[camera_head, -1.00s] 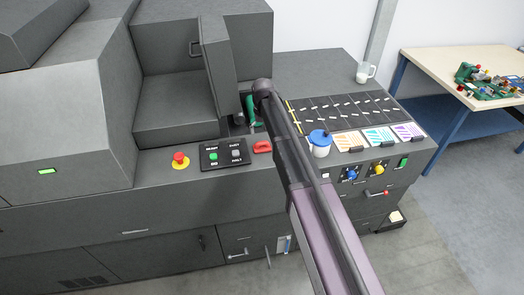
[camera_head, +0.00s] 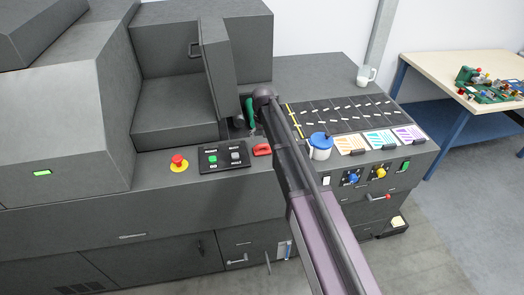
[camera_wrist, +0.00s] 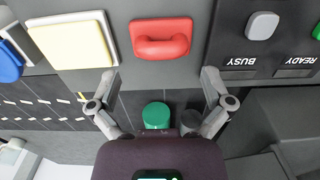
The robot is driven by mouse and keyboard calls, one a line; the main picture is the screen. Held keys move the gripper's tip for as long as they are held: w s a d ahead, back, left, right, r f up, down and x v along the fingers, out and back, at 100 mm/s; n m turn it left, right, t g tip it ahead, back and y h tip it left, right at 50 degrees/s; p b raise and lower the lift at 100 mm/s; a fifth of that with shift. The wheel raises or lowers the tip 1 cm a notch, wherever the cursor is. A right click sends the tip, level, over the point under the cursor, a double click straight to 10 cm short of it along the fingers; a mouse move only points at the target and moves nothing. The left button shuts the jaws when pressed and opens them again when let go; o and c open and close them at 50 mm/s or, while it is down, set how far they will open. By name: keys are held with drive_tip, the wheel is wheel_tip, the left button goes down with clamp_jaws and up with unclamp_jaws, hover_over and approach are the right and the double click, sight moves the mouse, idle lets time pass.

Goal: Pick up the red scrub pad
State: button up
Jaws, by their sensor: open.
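The red scrub pad (camera_head: 262,150) lies on the front of the grey machine top, just right of the button panel. It has a raised grip and shows whole in the wrist view (camera_wrist: 160,38), at top centre. My gripper (camera_wrist: 160,80) is open and empty in the wrist view. Its two fingers are spread apart just below the pad in the picture, one toward each side, with nothing between the tips. In the head view my arm hides most of the gripper, which is behind the pad.
A green knob (camera_wrist: 156,115) stands close below the gap between the fingers. A pale yellow pad (camera_wrist: 75,42) lies left of the red one. The button panel (camera_head: 224,157) and red stop button (camera_head: 178,161) are to its left. A blue-lidded jar (camera_head: 320,148) stands right.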

sight(262, 144)
drive_tip(key=shift+w+a+f+b, duration=0.15)
drive_tip(key=shift+f+b, duration=1.95)
drive_tip(key=shift+f, duration=0.2)
drive_tip(key=shift+c, duration=0.2)
drive_tip(key=c, duration=0.9)
drive_tip(key=shift+r, duration=0.15)
wheel_tip(262, 144, up, 3)
drive_tip(key=p, duration=0.3)
drive_tip(key=s+d, duration=0.1)
drive_tip(key=s, duration=0.4)
drive_tip(key=s+d+r+p, duration=0.1)
drive_tip(key=s+d, duration=0.1)
drive_tip(key=s, duration=0.3)
drive_tip(key=s+d+p, duration=0.1)
drive_tip(key=s, duration=0.4)
drive_tip(key=shift+s+d+r, duration=0.2)
drive_tip(key=shift+s+r, duration=0.05)
drive_tip(key=shift+r, duration=0.1)
